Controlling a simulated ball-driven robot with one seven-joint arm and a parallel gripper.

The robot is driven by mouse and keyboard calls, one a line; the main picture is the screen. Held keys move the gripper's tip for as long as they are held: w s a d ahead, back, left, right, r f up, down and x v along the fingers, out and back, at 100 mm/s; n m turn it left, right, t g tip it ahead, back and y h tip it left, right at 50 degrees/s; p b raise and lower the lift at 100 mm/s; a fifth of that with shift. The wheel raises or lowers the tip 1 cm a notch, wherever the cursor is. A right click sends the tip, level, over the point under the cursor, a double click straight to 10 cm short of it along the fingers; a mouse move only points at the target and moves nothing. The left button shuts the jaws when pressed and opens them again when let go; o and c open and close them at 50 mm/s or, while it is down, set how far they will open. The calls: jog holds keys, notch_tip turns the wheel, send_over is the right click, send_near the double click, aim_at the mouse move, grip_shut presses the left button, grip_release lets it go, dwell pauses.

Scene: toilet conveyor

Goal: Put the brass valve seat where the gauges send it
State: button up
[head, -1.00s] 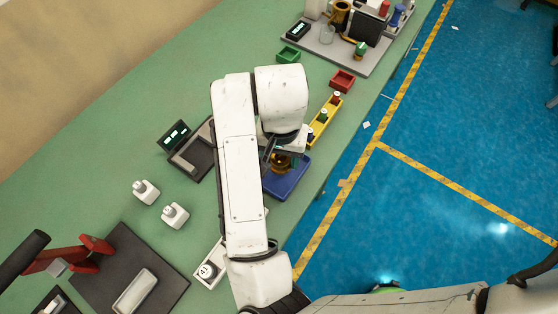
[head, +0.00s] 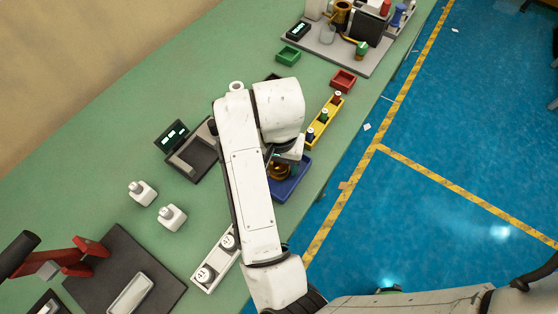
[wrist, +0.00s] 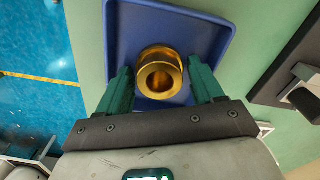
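The brass valve seat (wrist: 160,72) is a gold ring with a central hole. It rests in the blue tray (wrist: 222,40), and in the head view it shows partly behind my arm (head: 279,171). My gripper (wrist: 162,88) is above the tray with its two green fingers apart, one on each side of the valve seat. Gaps show between the fingers and the brass, so it does not appear gripped. A gauge with a dark display (head: 172,136) stands left of my arm, its digits too small to read.
A green bin (head: 288,55) and a red bin (head: 343,79) stand farther back. A yellow rack (head: 324,121) with several small parts lies beyond the blue tray. White round dials (head: 205,274), two white blocks (head: 142,192) and a red-handled press (head: 75,255) are at the lower left.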

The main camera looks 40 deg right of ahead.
aim_at(279, 167)
notch_tip(279, 167, up, 12)
jog(key=p, duration=0.4)
jog(key=d+n+t+h, duration=0.3)
jog(key=d+n+h, duration=0.15)
jog(key=d, duration=1.35)
jog(key=s+a+f+n+g+y, duration=0.1)
jog(key=s+a+f+n+y, duration=0.1)
jog(key=s+a+f, duration=0.3)
jog(key=s+a+f+n+g+y, duration=0.1)
jog(key=s+a+f, duration=0.4)
jog(key=s+f, duration=0.5)
jog(key=shift+s+a+f+n+y, duration=0.35)
jog(key=shift+s+n+y, duration=0.3)
jog(key=shift+s+n, duration=0.3)
jog(key=shift+d, duration=0.1)
